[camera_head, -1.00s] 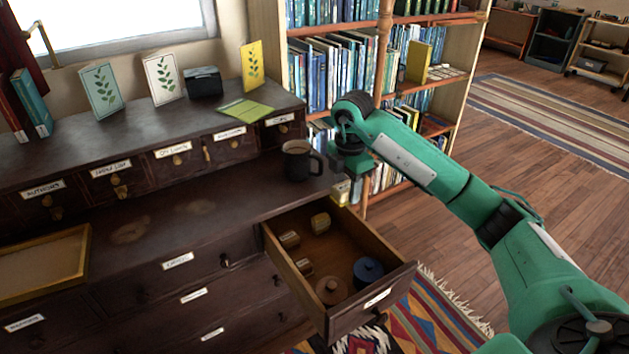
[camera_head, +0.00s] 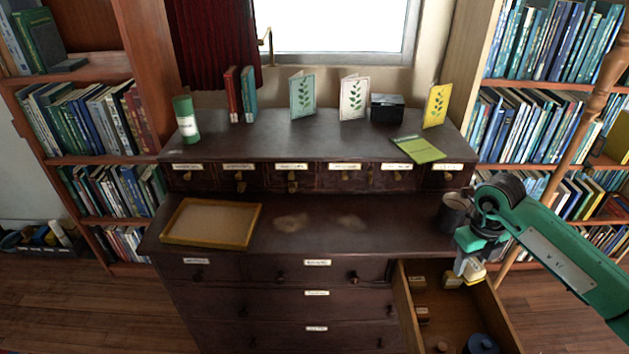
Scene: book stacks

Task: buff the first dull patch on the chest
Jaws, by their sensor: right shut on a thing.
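The dark wooden chest (camera_head: 300,255) fills the middle of the view. Two pale dull patches show on its lower ledge, a left one (camera_head: 291,223) and a right one (camera_head: 350,221). My right gripper (camera_head: 468,262) is shut on a small cream and yellow block-like thing (camera_head: 474,273), partly hidden by the fingers. It is above the back of the open drawer, in front of the dark mug and well to the right of both patches. My left gripper is not in view.
A shallow tray (camera_head: 211,223) lies on the ledge left of the patches. A dark mug (camera_head: 452,213) stands at the ledge's right end. The open drawer (camera_head: 405,320) holds several small items, including a blue pot (camera_head: 481,344). The ledge between tray and mug is otherwise clear.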

